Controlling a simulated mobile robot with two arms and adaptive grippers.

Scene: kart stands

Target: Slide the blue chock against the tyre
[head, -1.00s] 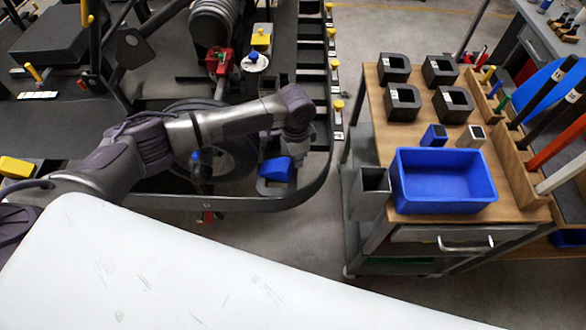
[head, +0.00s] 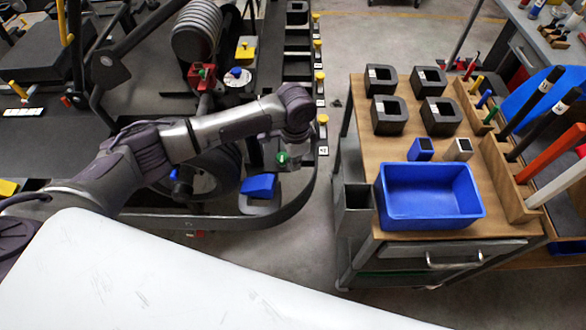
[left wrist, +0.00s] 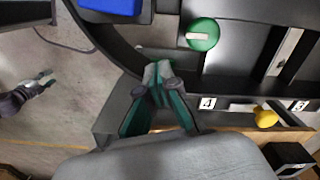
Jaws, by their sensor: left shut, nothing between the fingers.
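The blue chock (head: 259,186) sits on a grey base beside the dark tyre (head: 228,165), to the tyre's right; a narrow gap seems to lie between them. Part of a blue block, likely the chock, shows at the top edge of the left wrist view (left wrist: 110,5). My left gripper (left wrist: 158,75) is shut and empty, apart from the chock, near a green knob (left wrist: 203,33). In the head view my left wrist hides most of it, beyond and right of the chock. What looks like my right gripper (left wrist: 35,90) is small at the left wrist view's left edge; its opening is unclear.
The green knob (head: 282,158) stands close to the chock. A curved dark rail (head: 285,203) rounds the stand's front corner. To the right is a cart with a blue bin (head: 430,195) and black blocks. Open floor lies between stand and cart.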

